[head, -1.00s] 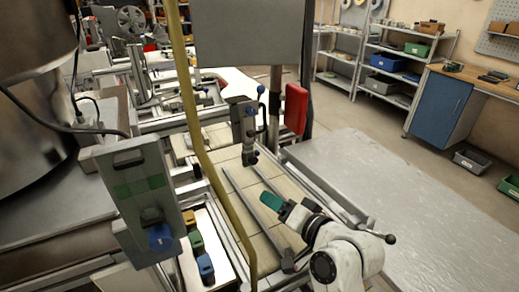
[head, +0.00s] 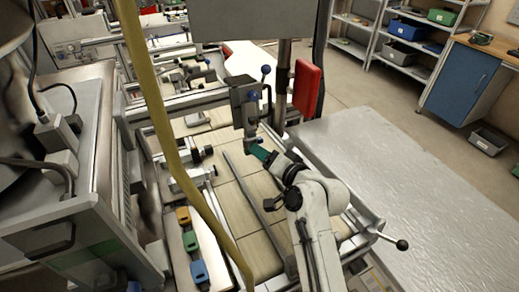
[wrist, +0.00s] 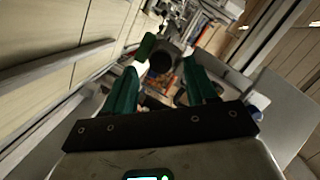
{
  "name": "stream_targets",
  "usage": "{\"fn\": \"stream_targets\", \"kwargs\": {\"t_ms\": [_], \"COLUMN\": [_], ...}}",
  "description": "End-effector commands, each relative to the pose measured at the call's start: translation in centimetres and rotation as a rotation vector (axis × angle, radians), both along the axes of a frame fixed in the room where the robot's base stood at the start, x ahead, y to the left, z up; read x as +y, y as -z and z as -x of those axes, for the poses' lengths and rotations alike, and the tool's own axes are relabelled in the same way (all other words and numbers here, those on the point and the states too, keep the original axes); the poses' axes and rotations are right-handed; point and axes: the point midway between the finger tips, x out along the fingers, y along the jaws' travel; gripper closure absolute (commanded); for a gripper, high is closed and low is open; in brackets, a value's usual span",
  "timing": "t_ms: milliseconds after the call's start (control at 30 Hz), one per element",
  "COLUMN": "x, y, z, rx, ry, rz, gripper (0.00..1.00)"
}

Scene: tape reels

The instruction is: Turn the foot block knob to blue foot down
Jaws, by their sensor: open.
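An upright grey machine head (head: 244,105) with a blue ball on top hangs over the tiled bed, with a small grey part at its lower end. My gripper (head: 262,153) is right beside that lower part in the head view. In the wrist view its teal fingers (wrist: 160,78) are apart, with a dark round part (wrist: 161,62), perhaps the knob, ahead between them. A green piece (wrist: 146,45) shows at the left fingertip; I cannot tell if it is a foot or the finger's tip. No blue foot is clear at the head, and contact cannot be told.
Yellow, green and blue blocks (head: 190,241) sit in a tray at the left. A yellow hose (head: 165,120) crosses the head view. A red box (head: 307,87) hangs on a post behind the machine head. A bare metal table (head: 390,170) lies right.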

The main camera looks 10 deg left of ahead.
Motion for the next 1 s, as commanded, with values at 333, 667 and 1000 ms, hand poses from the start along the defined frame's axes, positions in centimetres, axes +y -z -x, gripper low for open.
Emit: {"fn": "stream_targets", "kwargs": {"t_ms": [333, 667, 1000], "x": [1.9, 2.0, 2.0], "y": [0.7, 0.7, 0.7], "z": [-1.9, -2.0, -2.0], "rx": [0.001, 0.0, 0.0], "ry": [-0.001, 0.0, 0.0], "rz": [0.0, 0.0, 0.0], "gripper": [0.43, 0.46, 0.79]}}
